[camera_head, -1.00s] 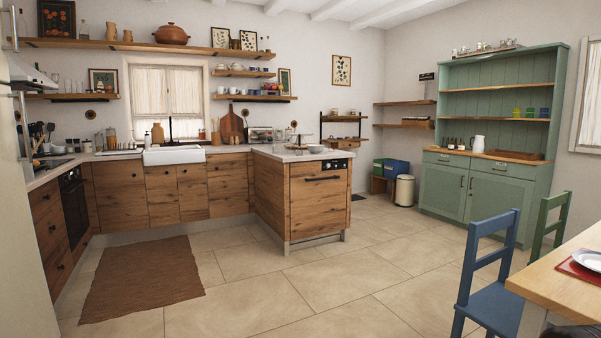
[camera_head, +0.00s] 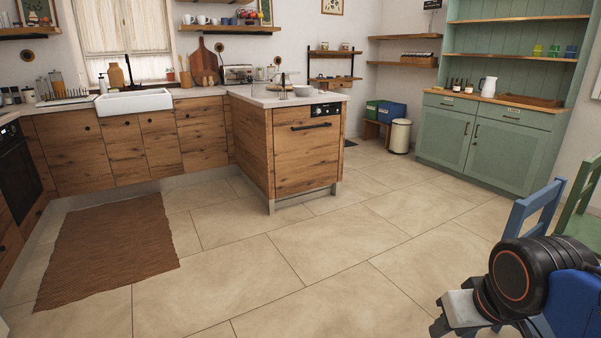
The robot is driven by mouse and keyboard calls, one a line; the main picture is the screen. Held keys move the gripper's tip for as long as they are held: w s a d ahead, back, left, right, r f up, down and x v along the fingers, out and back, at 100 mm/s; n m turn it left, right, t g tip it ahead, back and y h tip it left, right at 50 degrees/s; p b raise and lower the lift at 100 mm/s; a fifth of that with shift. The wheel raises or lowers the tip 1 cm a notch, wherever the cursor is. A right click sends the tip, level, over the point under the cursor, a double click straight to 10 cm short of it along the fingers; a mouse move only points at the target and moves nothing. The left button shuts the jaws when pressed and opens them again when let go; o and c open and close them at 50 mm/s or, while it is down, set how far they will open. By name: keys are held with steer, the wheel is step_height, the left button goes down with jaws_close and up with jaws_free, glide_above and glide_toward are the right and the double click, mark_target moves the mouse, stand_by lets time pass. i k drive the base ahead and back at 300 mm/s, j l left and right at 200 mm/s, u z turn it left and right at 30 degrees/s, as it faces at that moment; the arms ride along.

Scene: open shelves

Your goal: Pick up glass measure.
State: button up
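I cannot make out a glass measure for certain in the head view. Several small vessels on the counters and shelves are too small to tell apart. Part of my arm shows at the lower right, with a black joint ringed in orange. What looks like my gripper (camera_head: 445,320) is at its lower left, partly cut off by the bottom edge. Its fingers do not show clearly, and I see nothing held. It is over open floor, far from the counters and shelves.
A wooden island (camera_head: 308,155) with a bowl (camera_head: 303,91) on top stands mid-view. A white sink (camera_head: 133,102) is at the left. A green dresser (camera_head: 490,150) carries a white jug (camera_head: 488,87). Blue chair (camera_head: 533,208) is close right. The tiled floor (camera_head: 300,260) is clear; a brown rug (camera_head: 110,245) lies left.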

mark_target(322, 85)
steer(key=i, duration=3.75)
steer(key=i+u, duration=0.1)
steer(key=i, duration=0.6)
steer(key=i+l+u, duration=0.1)
steer(key=i, duration=0.55)
